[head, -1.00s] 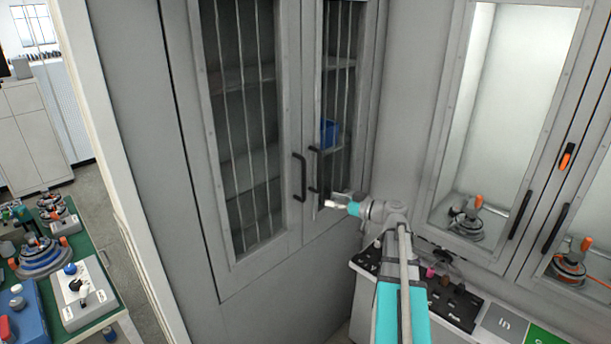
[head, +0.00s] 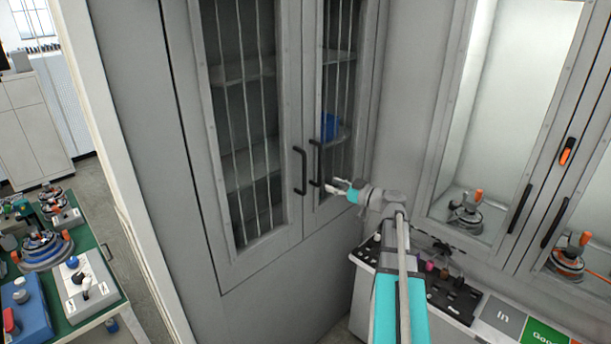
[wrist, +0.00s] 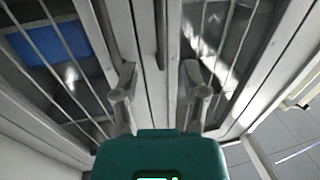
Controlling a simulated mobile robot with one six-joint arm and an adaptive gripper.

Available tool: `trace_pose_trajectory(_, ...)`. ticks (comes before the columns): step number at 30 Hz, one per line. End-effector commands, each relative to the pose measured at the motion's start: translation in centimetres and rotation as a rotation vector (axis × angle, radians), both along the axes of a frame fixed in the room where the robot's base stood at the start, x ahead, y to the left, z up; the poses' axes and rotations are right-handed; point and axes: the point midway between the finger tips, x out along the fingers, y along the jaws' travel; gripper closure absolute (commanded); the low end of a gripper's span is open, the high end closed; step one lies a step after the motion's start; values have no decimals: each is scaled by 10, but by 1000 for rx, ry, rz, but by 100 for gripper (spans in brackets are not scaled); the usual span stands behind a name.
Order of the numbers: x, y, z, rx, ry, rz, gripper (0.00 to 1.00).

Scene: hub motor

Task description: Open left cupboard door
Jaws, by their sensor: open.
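The left cupboard door (head: 292,120) is grey with a barred glass pane and looks shut. Its black handle (head: 299,170) stands upright at its right edge. The right door (head: 312,60) has a similar black handle (head: 316,163) close beside it. My gripper (head: 333,187) is open and in front of the right door, just right of and slightly below that door's handle. In the wrist view my gripper (wrist: 160,85) has its fingers spread, with nothing gripped. A dark upright bar (wrist: 161,35) shows beyond the gap between them; which handle it is, I cannot tell.
A blue box (head: 330,127) sits on a shelf behind the right door. A lit glass cabinet (head: 512,100) and a worktop with dark trays (head: 455,298) stand to the right. A green table (head: 103,270) with parts is at lower left.

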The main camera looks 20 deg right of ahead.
Motion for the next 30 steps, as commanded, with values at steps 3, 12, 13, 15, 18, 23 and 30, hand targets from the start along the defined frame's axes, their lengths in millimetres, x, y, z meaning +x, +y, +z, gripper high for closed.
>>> trace_pose_trajectory(3, 15, 8, 0, 0, 0, 2, 43)
trace_pose_trajectory(12, 52, 30, 0, 0, 0, 2, 43)
trace_pose_trajectory(13, 56, 32, 0, 0, 0, 1, 43)
trace_pose_trajectory(15, 65, 38, 0, 0, 0, 2, 43)
trace_pose_trajectory(18, 76, 45, 0, 0, 0, 1, 43)
trace_pose_trajectory(23, 90, 53, 0, 0, 0, 0, 43)
trace_pose_trajectory(30, 97, 58, 0, 0, 0, -1, 43)
